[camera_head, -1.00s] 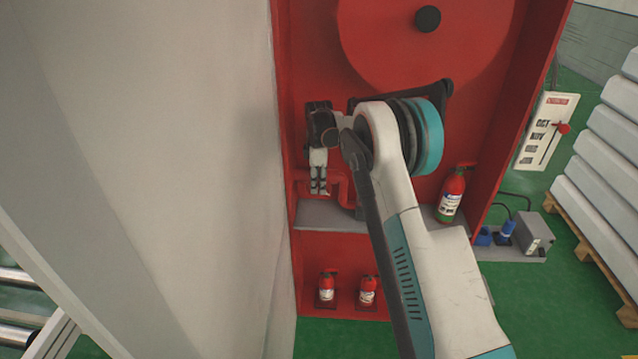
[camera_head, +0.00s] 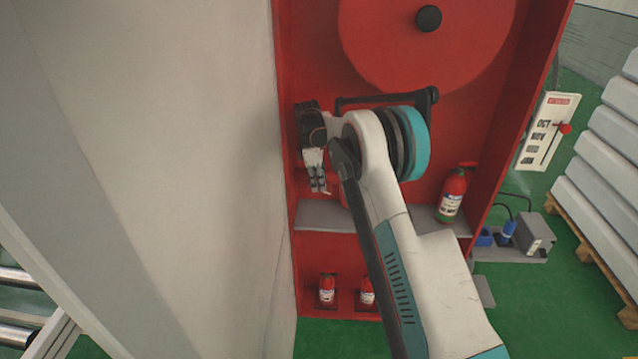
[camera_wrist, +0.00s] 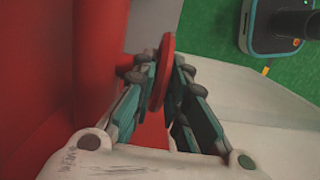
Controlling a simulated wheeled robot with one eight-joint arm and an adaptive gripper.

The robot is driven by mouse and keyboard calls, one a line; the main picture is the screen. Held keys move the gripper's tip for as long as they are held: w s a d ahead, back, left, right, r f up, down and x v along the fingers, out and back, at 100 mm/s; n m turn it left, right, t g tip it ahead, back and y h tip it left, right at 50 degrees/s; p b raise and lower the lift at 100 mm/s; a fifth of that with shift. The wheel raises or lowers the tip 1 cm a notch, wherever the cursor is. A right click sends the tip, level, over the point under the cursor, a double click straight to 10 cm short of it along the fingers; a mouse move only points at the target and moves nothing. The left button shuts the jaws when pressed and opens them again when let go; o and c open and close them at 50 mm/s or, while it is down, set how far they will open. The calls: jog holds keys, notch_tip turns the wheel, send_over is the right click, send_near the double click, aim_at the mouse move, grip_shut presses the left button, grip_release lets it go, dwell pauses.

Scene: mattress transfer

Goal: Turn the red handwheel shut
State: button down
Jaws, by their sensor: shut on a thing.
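The red handwheel (camera_wrist: 164,66) shows edge-on in the wrist view, as a thin upright disc. My gripper (camera_wrist: 168,72) is shut on it, with one finger on each side of the rim. In the head view my gripper (camera_head: 319,189) points down at the left side of the red cabinet, above its grey shelf. The handwheel is mostly hidden behind the gripper and arm there. I cannot tell how far it is turned.
The red cabinet's hose reel (camera_head: 390,50) is above my arm. A fire extinguisher (camera_head: 453,195) stands on the grey shelf (camera_head: 330,215); two smaller ones (camera_head: 327,289) are below. A grey wall (camera_head: 200,150) stands close on the left. Stacked mattresses (camera_head: 600,165) are at right.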

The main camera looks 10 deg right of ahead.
jog(key=c, duration=1.6)
grip_release()
notch_tip(320, 180, up, 12)
jog(key=a, duration=0.1)
jog(key=shift+w+a, duration=0.25)
